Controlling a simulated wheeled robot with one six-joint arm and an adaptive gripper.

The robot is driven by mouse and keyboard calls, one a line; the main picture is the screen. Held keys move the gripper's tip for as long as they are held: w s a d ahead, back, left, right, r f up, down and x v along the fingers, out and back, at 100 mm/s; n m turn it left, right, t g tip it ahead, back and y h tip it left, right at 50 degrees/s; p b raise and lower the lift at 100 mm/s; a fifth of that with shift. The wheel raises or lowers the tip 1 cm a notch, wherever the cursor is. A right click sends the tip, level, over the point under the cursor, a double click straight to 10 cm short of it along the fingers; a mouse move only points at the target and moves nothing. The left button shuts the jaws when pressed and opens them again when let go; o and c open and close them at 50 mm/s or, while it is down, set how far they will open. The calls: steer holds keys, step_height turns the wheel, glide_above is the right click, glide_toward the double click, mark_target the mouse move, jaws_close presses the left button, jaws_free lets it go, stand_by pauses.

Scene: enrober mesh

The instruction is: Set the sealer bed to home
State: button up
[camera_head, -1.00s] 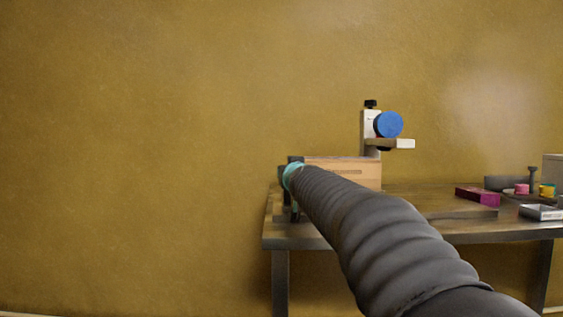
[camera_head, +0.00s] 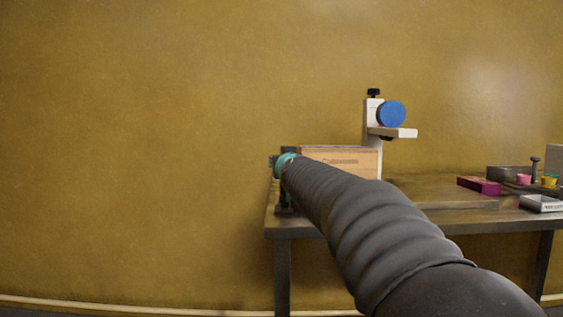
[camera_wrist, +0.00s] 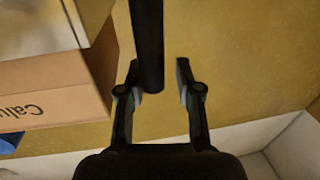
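My gripper (camera_wrist: 158,72) is open in the wrist view, with a finger on each side of the end of a dark upright rod (camera_wrist: 148,40). The rod sits nearer the left finger; I cannot tell whether they touch. In the head view my arm hides most of what stands at the table's left end, where a dark upright part (camera_head: 286,198) shows beside my wrist. I cannot pick out a sealer bed with certainty. A white stand with a flat shelf (camera_head: 398,132) and a blue round knob (camera_head: 391,114) stands behind the box.
A cardboard box (camera_head: 340,161) stands right beside my wrist; it also fills the left of the wrist view (camera_wrist: 50,92). The table (camera_head: 428,190) holds a magenta block (camera_head: 479,186), a grey tray (camera_head: 507,173) and a small pale tray (camera_head: 541,204) at right. The wall behind is bare.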

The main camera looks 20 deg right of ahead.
steer(key=shift+s+d, duration=0.1)
steer(key=shift+s, duration=0.3)
steer(key=s+a, duration=0.1)
steer(key=s, duration=1)
steer(key=shift+a, duration=0.3)
steer(key=s+a+f+g, duration=0.2)
steer(key=s+f+g, duration=0.2)
steer(key=s+f, duration=0.6)
steer(key=s+a+f+n+g+y+p, duration=0.1)
steer(key=s+f+g, duration=0.3)
steer(key=s+f, duration=0.7)
steer(key=s+a+f+g+y, duration=0.1)
steer(key=s+a+f+g, duration=0.2)
steer(key=s+f, duration=0.7)
steer(key=shift+s+f+g+p, duration=0.2)
steer(key=shift+f+g+p, duration=0.15)
steer(key=shift+f+g, duration=0.25)
